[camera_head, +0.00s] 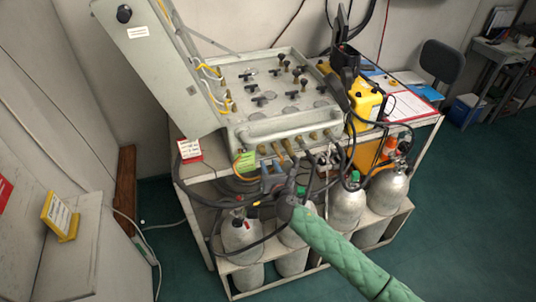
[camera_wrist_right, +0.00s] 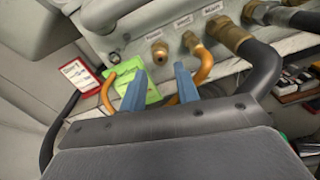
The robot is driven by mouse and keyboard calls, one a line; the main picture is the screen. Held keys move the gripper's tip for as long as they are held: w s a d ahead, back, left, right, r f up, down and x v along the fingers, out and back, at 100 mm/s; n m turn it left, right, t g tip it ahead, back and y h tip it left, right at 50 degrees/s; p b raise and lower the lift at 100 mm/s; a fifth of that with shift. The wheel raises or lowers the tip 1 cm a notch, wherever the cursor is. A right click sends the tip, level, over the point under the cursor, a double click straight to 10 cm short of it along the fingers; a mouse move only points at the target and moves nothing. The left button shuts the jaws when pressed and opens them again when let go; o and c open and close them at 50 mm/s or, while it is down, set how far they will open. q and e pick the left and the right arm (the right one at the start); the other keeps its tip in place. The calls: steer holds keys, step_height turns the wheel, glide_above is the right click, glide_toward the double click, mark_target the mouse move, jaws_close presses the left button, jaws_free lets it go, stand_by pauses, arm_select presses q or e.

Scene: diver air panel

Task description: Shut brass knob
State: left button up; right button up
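The open grey air panel (camera_head: 248,74) lies on the cart top with its lid raised at the left. Several dark and brass-coloured knobs (camera_head: 295,72) stand on its face; I cannot tell which one the task means, nor whether it is shut. My right gripper (camera_head: 272,181), on the green-sleeved arm, is below the panel's front edge, away from these knobs. In the right wrist view its two blue fingers (camera_wrist_right: 160,82) are apart with nothing held. A brass port (camera_wrist_right: 159,52) and an orange hose (camera_wrist_right: 204,66) show beyond them. My left gripper is out of view.
Hoses hang from brass fittings (camera_head: 285,144) along the panel's front, close around my right gripper. A green tag (camera_head: 246,161) hangs there too. Silver cylinders (camera_head: 347,205) stand on the cart's lower shelf. A yellow case (camera_head: 366,103) stands right of the panel.

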mark_target(264, 154)
steer(key=p+x, duration=0.1)
steer(key=x, duration=0.3)
steer(key=shift+w+a+r, duration=0.1)
steer(key=shift+w, duration=0.3)
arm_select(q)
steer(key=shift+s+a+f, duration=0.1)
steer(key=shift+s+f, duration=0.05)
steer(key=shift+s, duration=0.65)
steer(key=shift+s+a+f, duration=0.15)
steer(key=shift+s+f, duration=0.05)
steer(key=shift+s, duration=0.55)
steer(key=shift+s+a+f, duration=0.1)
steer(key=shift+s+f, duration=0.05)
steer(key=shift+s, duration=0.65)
arm_select(e)
steer(key=shift+w+a, duration=0.2)
steer(key=shift+w, duration=0.45)
steer(key=shift+c, duration=0.4)
jaws_close()
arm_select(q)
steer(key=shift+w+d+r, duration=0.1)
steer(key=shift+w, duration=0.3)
